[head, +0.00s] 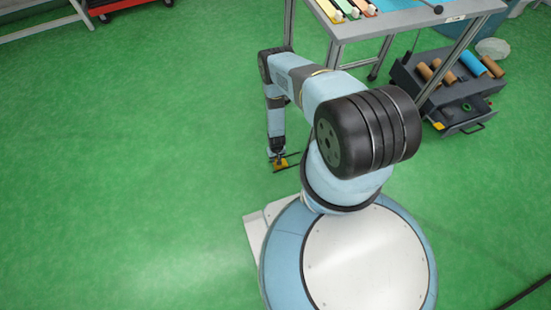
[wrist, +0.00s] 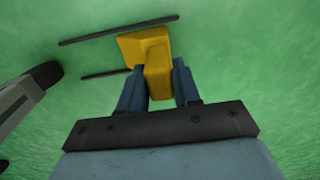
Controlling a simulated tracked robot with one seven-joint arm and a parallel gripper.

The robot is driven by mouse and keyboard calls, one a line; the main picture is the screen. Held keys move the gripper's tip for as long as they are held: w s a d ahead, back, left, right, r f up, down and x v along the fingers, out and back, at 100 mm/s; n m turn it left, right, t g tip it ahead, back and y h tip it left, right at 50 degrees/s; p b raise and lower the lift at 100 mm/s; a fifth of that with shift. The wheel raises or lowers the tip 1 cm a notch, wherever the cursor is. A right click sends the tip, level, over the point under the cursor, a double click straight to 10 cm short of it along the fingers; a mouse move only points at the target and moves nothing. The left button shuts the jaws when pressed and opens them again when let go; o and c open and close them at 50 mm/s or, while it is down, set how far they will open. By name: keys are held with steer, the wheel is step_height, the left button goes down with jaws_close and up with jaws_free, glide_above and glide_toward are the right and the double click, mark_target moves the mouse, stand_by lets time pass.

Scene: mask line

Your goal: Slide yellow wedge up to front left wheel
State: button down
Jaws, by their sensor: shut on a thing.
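The yellow wedge (wrist: 150,58) is between the two blue fingers of my gripper (wrist: 160,88) in the wrist view. My gripper is shut on it. In the head view the wedge (head: 281,164) shows small at the end of my downward-reaching arm, low at the green floor, and my gripper (head: 278,156) is just above it. I cannot tell if the wedge touches the floor. A table (head: 400,22) on legs stands at the top; one caster wheel (head: 374,73) shows under it. My arm hides the lower part of its near left leg, so no front left wheel shows clearly.
Thin dark bars (wrist: 118,29) lie by the wedge on the floor. A grey and black part, unidentified, is at the wrist view's left edge. A red cart (head: 112,6) is top left. Left floor is clear.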

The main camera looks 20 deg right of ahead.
steer(key=shift+d, duration=0.15)
steer(key=d, duration=1)
stand_by(1.5)
steer(key=shift+d, duration=0.7)
stand_by(0.6)
steer(key=c, duration=1.2)
jaws_free()
steer(key=o, duration=0.5)
steer(key=shift+a, duration=0.15)
steer(key=shift+r, duration=0.1)
